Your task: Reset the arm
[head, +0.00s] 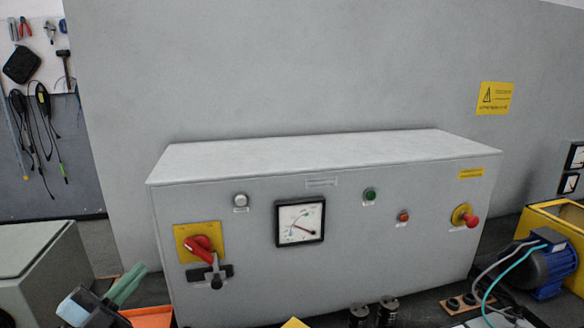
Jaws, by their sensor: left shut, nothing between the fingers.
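My left gripper (138,273) shows at the lower left of the head view, with green fingers closed together and nothing between them. It is in front of the grey cabinet (340,262), below and left of its red rotary switch (200,246), and appears apart from it. The switch sits on a yellow plate, its handle tilted, with a black fitting just below. My right gripper is not in view.
The cabinet front carries a dial meter (300,222), a green button (370,195) and a red mushroom button (468,218). An orange tray (150,317) lies beside my left gripper. Dark cylinders (388,308) stand in front; a blue motor (545,268) is at right.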

